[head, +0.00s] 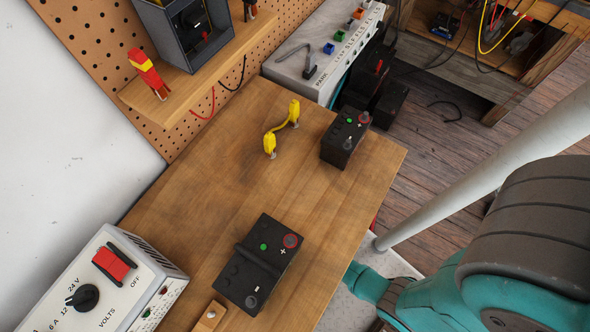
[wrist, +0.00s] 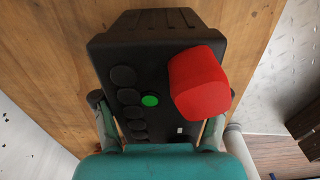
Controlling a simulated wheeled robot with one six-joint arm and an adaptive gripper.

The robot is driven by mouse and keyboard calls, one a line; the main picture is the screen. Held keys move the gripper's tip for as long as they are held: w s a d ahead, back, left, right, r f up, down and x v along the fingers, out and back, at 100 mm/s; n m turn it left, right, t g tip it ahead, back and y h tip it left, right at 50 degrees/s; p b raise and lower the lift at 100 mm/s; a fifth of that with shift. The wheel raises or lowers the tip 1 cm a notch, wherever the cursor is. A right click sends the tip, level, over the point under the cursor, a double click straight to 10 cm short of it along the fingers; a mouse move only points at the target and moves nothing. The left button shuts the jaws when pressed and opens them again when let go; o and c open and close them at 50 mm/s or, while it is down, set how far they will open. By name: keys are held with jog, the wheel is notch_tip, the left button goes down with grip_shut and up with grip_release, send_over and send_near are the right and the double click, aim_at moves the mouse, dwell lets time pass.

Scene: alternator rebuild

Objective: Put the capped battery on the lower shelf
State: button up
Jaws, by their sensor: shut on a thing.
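The capped battery (wrist: 155,72) is a black case with a bulky red cap (wrist: 198,82) over one terminal and a green dot on top. My gripper (wrist: 160,108) is shut on it, one finger on each side. A wooden surface (wrist: 55,70) shows around and beneath the battery; I cannot tell whether the two touch, or whether this is the lower shelf. In the head view my gripper and the held battery are out of sight, with only my arm at the lower right. No lower shelf shows below the tabletop there.
On the wooden bench (head: 205,195) stand two uncapped batteries, one near (head: 258,265) and one far (head: 345,138), with a yellow clip lead (head: 281,127) and a charger (head: 110,285). A pale pole (head: 490,165) slants beside the bench's right side.

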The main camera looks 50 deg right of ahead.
jog(key=shift+w+f, duration=0.15)
jog(key=shift+f, duration=0.45)
jog(key=shift+f, duration=0.1)
jog(key=o, duration=1.8)
notch_tip(320, 180, up, 12)
jog(key=shift+r, duration=0.1)
jog(key=shift+s, duration=0.2)
